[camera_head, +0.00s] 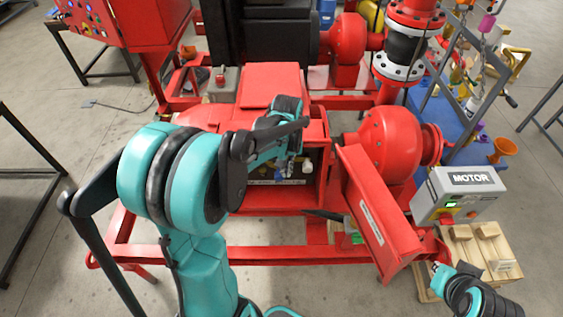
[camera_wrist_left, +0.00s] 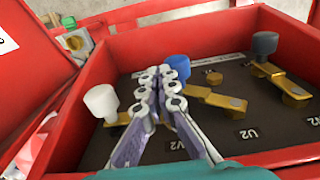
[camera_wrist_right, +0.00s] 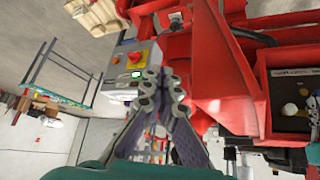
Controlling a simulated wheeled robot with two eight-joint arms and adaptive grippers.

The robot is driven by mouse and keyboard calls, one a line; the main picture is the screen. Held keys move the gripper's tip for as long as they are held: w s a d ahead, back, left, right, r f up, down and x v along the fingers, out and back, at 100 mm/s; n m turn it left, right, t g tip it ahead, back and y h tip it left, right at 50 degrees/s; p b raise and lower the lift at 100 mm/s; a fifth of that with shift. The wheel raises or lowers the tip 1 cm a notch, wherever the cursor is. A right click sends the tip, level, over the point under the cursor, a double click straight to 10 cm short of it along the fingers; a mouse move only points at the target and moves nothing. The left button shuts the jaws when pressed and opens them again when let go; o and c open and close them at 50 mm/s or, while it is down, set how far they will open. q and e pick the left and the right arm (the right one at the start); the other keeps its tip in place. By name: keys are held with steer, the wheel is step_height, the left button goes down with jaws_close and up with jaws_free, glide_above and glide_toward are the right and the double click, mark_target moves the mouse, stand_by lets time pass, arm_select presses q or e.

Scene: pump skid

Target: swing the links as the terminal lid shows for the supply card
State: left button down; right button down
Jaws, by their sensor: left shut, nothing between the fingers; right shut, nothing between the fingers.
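The red terminal box (camera_wrist_left: 255,160) lies open under my left gripper. In the left wrist view it holds brass links: the right link (camera_wrist_left: 280,82) slants beside a black knob (camera_wrist_left: 264,44), the middle link (camera_wrist_left: 222,101) runs by a blue knob (camera_wrist_left: 178,66), and the left link (camera_wrist_left: 118,119) by a white knob (camera_wrist_left: 101,100) is partly hidden. My left gripper (camera_wrist_left: 157,78) is shut and empty beside the blue knob; contact cannot be told. The red lid (camera_head: 378,210) hangs open at right; its label is unreadable. My right gripper (camera_head: 438,268) is shut and empty near the lid's lower end.
A grey MOTOR box (camera_head: 458,195) with a green display stands right of the lid. Below it is a wooden stand (camera_head: 430,290) with blocks and a small card (camera_head: 505,266), unreadable. The red pump casing (camera_head: 385,140) stands behind the lid. Red skid rails run in front.

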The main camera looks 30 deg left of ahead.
arm_select(q)
steer(key=shift+s+a+f+b, duration=0.1)
steer(key=shift+f+b, duration=0.45)
steer(key=shift+f, duration=0.3)
step_height(320, 180, up, 12)
steer(key=shift+s, duration=0.2)
stand_by(0.5)
stand_by(0.3)
